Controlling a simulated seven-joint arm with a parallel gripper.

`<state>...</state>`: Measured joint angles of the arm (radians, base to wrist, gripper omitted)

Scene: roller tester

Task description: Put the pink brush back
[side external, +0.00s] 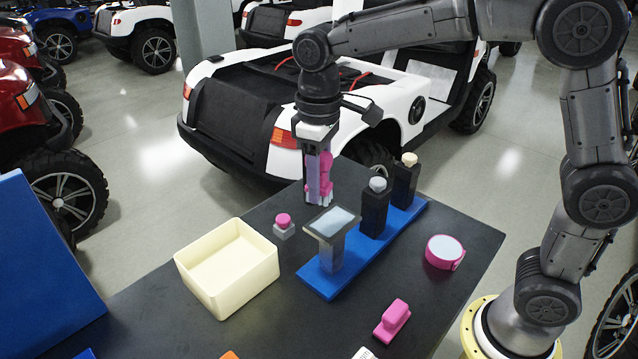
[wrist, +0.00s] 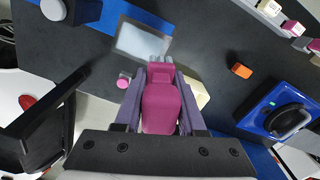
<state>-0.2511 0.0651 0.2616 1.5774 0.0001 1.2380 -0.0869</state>
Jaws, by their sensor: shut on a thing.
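My gripper (side external: 319,198) is shut on a pink piece that appears to be the pink brush (side external: 326,172). It holds the piece upright in the air above the table, just behind the small screen stand. In the wrist view the brush (wrist: 163,105) fills the space between the fingers (wrist: 158,85), with a grey end at its far tip. The fingers hide its sides. Another pink piece (side external: 393,321), a block with a raised grip, lies on the table at the front right.
A blue base (side external: 318,284) carries the screen stand (side external: 331,223) and two black posts (side external: 375,209). An open cream box (side external: 228,268) stands to its left. A pink-topped button (side external: 284,222) and a round pink-rimmed piece (side external: 444,252) flank it.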

